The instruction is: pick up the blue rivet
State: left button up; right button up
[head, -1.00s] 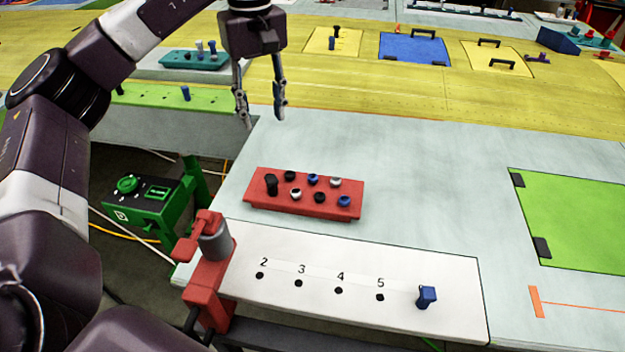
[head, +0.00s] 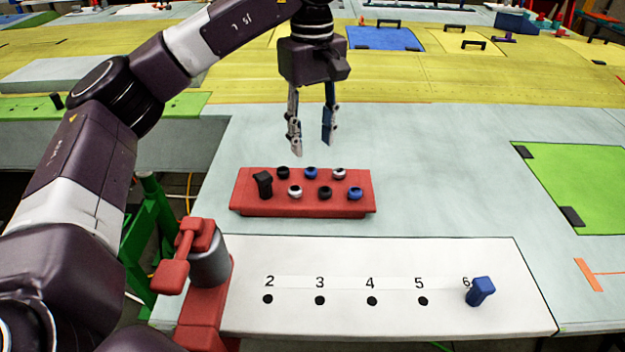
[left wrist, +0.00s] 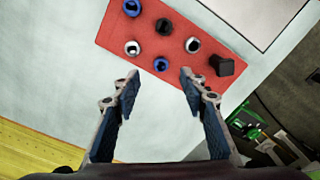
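A red block (head: 244,200) on the grey table holds several round-headed rivets in two rows. One blue rivet (head: 311,173) is in its back row and another blue rivet (head: 355,193) at its front right. My left gripper (head: 312,146) is open and empty, pointing down above and just behind the block. In the left wrist view the back-row blue rivet (left wrist: 160,64) shows just beyond the gap between the open fingertips (left wrist: 160,78); the other blue rivet (left wrist: 132,8) is near the top edge. A blue peg (head: 481,290) stands in the white panel. My right gripper is not in view.
Black and white rivets and a taller black peg (head: 263,185) sit close by in the block. A white panel (head: 390,258) with numbered holes lies in front. A red clamp-like fixture (head: 200,270) stands at its left. The table right of the block is clear.

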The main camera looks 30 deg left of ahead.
aim_at(311, 169)
pick_arm(q)
notch_tip(311, 169, down, 3)
jog(key=shift+d+r+p, duration=0.15)
jog(key=shift+p, duration=0.5)
jog(key=f, duration=0.1)
jog(key=a+f+p, duration=0.1)
jog(key=shift+f, duration=1.1)
jog(key=shift+d+f, duration=0.1)
jog(key=shift+d, duration=0.05)
jog(key=c, duration=1)
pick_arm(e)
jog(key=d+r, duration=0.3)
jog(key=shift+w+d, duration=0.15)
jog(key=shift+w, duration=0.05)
